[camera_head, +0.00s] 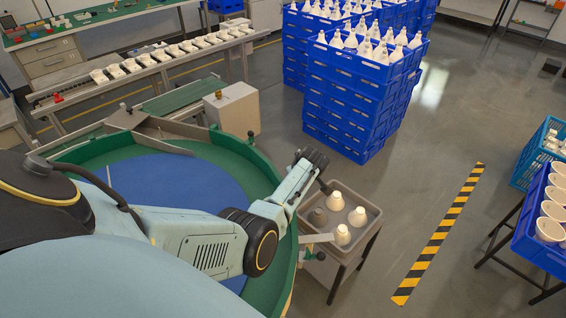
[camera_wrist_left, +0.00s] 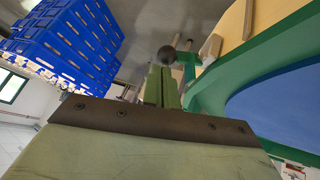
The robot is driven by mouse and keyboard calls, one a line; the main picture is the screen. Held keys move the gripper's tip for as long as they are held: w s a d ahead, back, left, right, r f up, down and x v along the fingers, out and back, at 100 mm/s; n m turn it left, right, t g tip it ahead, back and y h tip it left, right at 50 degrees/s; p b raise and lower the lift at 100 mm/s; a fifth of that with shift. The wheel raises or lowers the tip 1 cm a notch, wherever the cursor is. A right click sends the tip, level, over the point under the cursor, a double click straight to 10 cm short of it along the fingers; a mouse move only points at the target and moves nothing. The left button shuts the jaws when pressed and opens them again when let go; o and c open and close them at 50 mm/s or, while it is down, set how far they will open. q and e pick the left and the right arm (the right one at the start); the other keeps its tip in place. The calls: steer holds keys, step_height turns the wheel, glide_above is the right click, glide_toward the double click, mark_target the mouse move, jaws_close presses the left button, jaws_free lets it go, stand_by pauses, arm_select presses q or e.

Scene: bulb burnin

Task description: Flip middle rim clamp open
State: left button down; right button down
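A green rim (camera_head: 225,143) borders a round table with a blue centre. A dark ball knob (camera_head: 250,135) stands at the rim's far right side, and I take it to be the middle clamp's. A dark ball knob (camera_wrist_left: 166,56) on a green mount also shows in the left wrist view, just past the fingertips of my left gripper (camera_wrist_left: 162,85). The two green fingers lie side by side and look shut, with nothing seen between them. I cannot tell whether they touch the knob. In the head view the left arm's dark wrist end (camera_head: 312,160) is right of that knob. My right gripper is not in view.
A grey tray (camera_head: 372,222) with white bulbs stands right of the table. Stacked blue crates (camera_head: 345,105) with bulbs stand behind. A beige box (camera_head: 233,108) is beyond the rim. Another knob (camera_head: 308,252) is at the near right rim. Floor is clear around the striped strip (camera_head: 440,235).

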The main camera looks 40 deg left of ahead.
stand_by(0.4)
arm_select(q)
steer(key=r+p, duration=0.4)
steer(key=shift+s+a+r, duration=0.1)
steer(key=shift+a+r, duration=0.25)
steer(key=shift+r, duration=0.05)
steer(key=p+v, duration=0.1)
steer(key=v, duration=0.8)
steer(key=shift+d, duration=0.25)
